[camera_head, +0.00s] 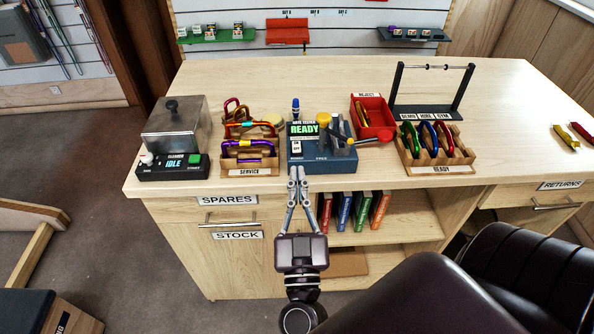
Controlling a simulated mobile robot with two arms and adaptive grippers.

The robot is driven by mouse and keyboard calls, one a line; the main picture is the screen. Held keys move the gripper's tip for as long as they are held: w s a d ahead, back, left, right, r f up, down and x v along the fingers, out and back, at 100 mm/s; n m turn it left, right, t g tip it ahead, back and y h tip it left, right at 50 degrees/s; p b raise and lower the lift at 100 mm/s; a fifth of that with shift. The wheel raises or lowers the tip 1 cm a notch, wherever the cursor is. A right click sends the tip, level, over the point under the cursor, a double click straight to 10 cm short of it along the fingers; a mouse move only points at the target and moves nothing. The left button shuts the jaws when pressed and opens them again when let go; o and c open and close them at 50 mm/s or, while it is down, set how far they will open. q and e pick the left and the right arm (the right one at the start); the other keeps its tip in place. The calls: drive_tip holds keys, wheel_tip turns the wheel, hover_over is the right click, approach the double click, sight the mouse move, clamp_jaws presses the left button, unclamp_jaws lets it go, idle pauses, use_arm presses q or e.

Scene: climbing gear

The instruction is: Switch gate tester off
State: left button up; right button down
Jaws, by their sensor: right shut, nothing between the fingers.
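The gate tester (342,168) is a blue-grey box on the wooden counter, with a lit green READY display (304,129). A white switch (296,147) sits on its left front, below the display. It is too small to read its position. A yellow knob and a dark lever-like part stand on the tester's right side. My right gripper (297,172) is shut and empty, its fingertips just in front of the tester's front left, below the switch in the picture. I cannot tell if they touch it. My left gripper is not in view.
An IDLE-display device (172,172) with a metal box stands left. A SERVICE tray (250,165) of carabiners is close to the tester's left. A red REJECT bin (371,131) and a READY rack (434,168) are right. The counter's right part (515,110) is mostly clear.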

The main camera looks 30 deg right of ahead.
wheel_tip(320, 180, up, 3)
drive_tip(key=p, duration=0.2)
hover_over(296, 157)
drive_tip(key=s, duration=0.1)
drive_tip(key=shift+a+r, duration=0.15)
drive_tip(key=shift+a, duration=0.25)
wheel_tip(296, 157, down, 3)
drive_tip(key=shift+s+a+f, duration=0.1)
drive_tip(key=shift+f, duration=0.1)
drive_tip(key=shift+s+f, duration=0.1)
drive_tip(key=shift+f, duration=0.45)
drive_tip(key=shift+f+b, duration=0.1)
drive_tip(key=shift+b, duration=0.3)
